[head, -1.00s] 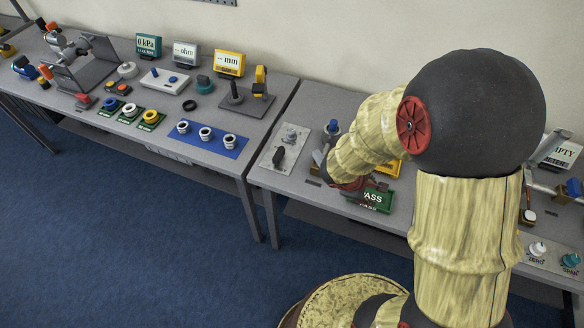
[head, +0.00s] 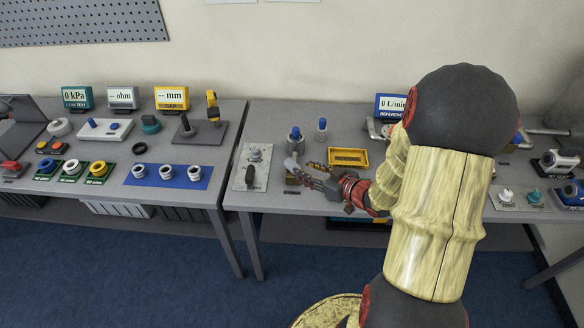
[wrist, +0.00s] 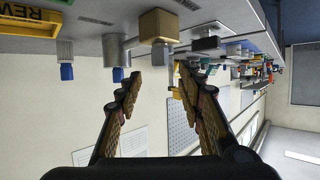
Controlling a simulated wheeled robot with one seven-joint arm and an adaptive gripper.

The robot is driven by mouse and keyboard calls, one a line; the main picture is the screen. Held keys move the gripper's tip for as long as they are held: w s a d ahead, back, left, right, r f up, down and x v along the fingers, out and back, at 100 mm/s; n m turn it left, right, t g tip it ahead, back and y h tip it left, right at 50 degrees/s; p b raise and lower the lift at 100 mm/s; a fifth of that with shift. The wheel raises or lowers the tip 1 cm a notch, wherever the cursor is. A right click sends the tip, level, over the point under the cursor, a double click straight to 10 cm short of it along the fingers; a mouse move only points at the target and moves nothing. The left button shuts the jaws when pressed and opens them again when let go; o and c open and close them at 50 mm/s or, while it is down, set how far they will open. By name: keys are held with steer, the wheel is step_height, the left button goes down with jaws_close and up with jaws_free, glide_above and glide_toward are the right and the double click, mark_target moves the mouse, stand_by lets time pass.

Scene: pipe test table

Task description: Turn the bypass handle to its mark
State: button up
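A light plate (head: 241,181) at the left end of the right table carries a dark lever handle (head: 250,174) and a grey knob (head: 255,154). No label or mark on it is readable, so I cannot tell whether this is the bypass handle. My gripper (head: 294,171) is right of the plate, apart from the lever, reaching left low over the table. In the wrist view my gripper (wrist: 157,80) is open, with nothing between its fingers. A brass-coloured block (wrist: 159,25) lies ahead of the fingertips, the picture being upside down.
A blue-topped metal cylinder (head: 295,143) and a small blue-capped post (head: 322,127) stand behind my gripper. A yellow tray (head: 348,157) is to their right. A gap separates the left table, with its blue mat (head: 150,178). My arm hides part of the right table.

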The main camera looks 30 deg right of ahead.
mark_target(295, 166)
steer(key=b+x, duration=0.2)
steer(key=x, duration=0.5)
steer(key=shift+w+a+f, duration=0.1)
steer(key=shift+w+a, duration=0.05)
steer(key=shift+w, duration=0.2)
steer(key=c, duration=0.4)
jaws_close()
